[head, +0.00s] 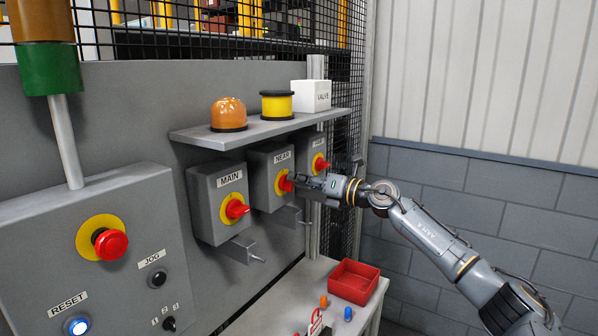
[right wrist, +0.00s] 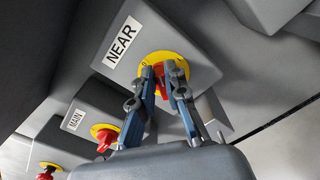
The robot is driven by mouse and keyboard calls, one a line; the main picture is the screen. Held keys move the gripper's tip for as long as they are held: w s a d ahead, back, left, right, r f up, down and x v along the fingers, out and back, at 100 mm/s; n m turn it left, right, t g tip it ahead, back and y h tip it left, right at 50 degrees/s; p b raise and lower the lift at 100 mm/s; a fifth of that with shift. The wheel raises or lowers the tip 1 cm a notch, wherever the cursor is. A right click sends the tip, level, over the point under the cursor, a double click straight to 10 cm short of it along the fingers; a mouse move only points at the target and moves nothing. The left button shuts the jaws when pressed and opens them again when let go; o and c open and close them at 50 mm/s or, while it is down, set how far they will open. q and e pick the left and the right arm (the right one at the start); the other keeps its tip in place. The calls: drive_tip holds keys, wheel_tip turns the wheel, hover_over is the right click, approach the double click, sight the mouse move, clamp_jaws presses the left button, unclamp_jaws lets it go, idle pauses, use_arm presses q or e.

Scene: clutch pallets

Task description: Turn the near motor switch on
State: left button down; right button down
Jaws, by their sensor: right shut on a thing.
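The near motor switch (head: 262,172) is a grey box labelled NEAR, with a yellow disc and a red knob (head: 284,184). It is the middle of three switch boxes under the shelf. My right gripper (head: 293,181) reaches in from the right and is at this knob. In the right wrist view the NEAR box (right wrist: 135,55) is in front of me, and the two fingers of my right gripper (right wrist: 164,78) are shut on the red knob from both sides. The fingers partly hide the knob and the disc markings, so I cannot tell its exact setting. My left gripper is out of view.
The MAIN switch (head: 232,183) is left of NEAR, and another switch box (head: 312,147) is beyond it. A shelf (head: 262,130) overhangs them. A control box with a red button (head: 111,243) stands at left. A red bin (head: 354,281) is on the table below.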

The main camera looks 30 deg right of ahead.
drive_tip(key=shift+w+d+f+m+p, duration=0.1)
drive_tip(key=shift+d+f+m+p, duration=0.1)
drive_tip(key=shift+m+p, duration=1.45)
drive_tip(key=shift+d+f+m+p, duration=0.1)
drive_tip(key=shift+f+m+p, duration=0.15)
drive_tip(key=shift+m+p, duration=1.35)
drive_tip(key=shift+w+d+f+m+p, duration=0.15)
drive_tip(key=shift+m+p, duration=0.9)
drive_tip(key=shift+m, duration=1.2)
drive_tip(key=shift+s+f, duration=0.1)
drive_tip(key=shift+f, duration=0.05)
drive_tip(key=c, duration=1.4)
unclamp_jaws()
drive_tip(key=shift+o, duration=0.2)
